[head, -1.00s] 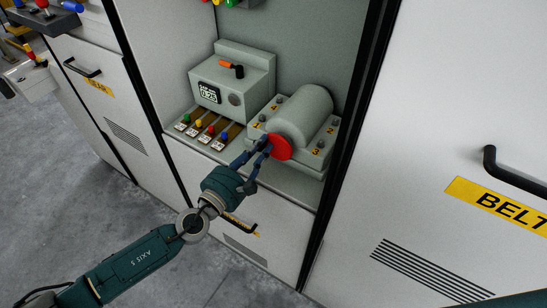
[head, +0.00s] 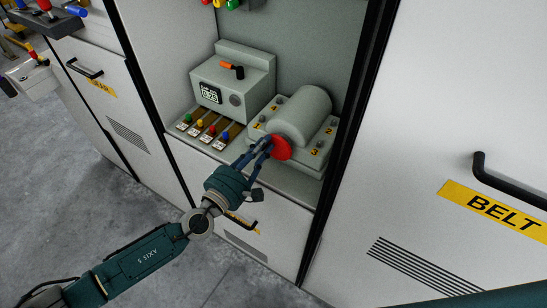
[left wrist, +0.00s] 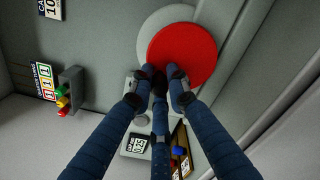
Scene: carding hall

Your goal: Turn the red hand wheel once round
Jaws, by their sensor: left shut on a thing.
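The red hand wheel (head: 281,148) is a red disc on the front end of a grey cylindrical housing (head: 305,112), inside an open cabinet bay. My left gripper (head: 265,144) reaches up to it from the lower left, its dark blue fingers shut at the wheel's left edge. In the left wrist view the red wheel (left wrist: 183,55) fills the upper middle, and the fingers (left wrist: 162,80) meet at its lower left edge. What exactly lies between the fingertips is hidden there. My right gripper is not in view.
The housing's base carries yellow numbers and small knobs. To its left stand a grey box (head: 232,80) with a display and orange-tipped lever, and a row of coloured sliders (head: 207,130). Dark cabinet posts flank the bay. A BELT cabinet door (head: 440,120) is at right.

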